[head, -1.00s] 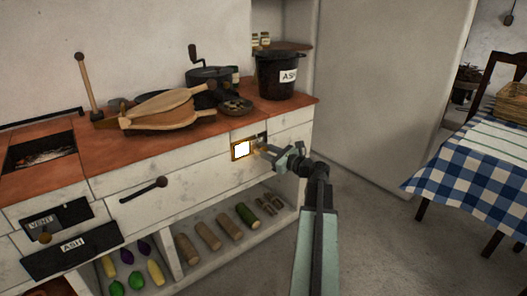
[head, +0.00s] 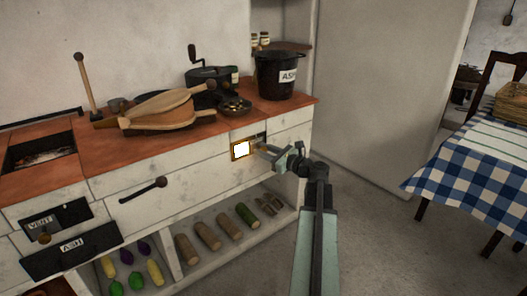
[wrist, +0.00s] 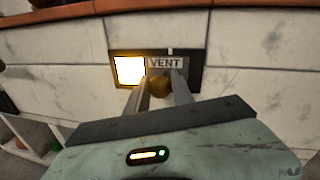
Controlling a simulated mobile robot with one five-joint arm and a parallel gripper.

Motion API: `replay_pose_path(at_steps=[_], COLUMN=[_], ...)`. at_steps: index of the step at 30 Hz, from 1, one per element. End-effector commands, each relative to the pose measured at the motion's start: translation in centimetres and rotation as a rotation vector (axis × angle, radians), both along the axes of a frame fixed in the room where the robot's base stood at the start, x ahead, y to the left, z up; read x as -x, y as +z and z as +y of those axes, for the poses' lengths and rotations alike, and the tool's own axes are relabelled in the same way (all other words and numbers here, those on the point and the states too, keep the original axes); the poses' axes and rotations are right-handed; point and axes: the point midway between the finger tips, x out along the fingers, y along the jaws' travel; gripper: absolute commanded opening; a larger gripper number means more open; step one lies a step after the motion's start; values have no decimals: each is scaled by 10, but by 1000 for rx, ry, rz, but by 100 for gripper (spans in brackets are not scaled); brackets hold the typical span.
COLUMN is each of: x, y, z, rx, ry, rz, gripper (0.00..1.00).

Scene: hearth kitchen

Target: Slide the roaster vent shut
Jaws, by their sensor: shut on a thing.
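The roaster vent is a dark-framed slot in the white counter front. Its left part is a bright glowing opening (head: 241,149), also in the wrist view (wrist: 129,70). A grey slide plate marked VENT (wrist: 165,62) covers the part to the right of the glow. A round brass knob (wrist: 160,85) sits on the plate. My gripper (head: 262,149) is at the vent, its two fingers (wrist: 160,92) on either side of the knob and shut on it. The fingers hide part of the knob and the slot's lower edge.
A second VENT slot (head: 40,222) and an ASH drawer (head: 72,246) are at the lower left. Bellows (head: 160,108), a crank roaster (head: 208,76) and an ASH bucket (head: 280,75) stand on the counter. A dark handle (head: 144,190) juts from the front.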

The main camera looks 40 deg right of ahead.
Motion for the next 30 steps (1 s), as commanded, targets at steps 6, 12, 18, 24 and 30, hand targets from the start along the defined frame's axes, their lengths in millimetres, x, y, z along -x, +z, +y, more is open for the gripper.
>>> replay_pose_path(at_steps=[6, 12, 18, 24, 30], x=[0, -1, -2, -5, -6], y=[0, 0, 0, 0, 0], z=[0, 7, 44, 67, 67], rx=[0, 0, 0, 0, 0], ry=[0, 2, 4, 3, 7], rz=[0, -1, 0, 0, 0], gripper=[0, 0, 0, 0, 0])
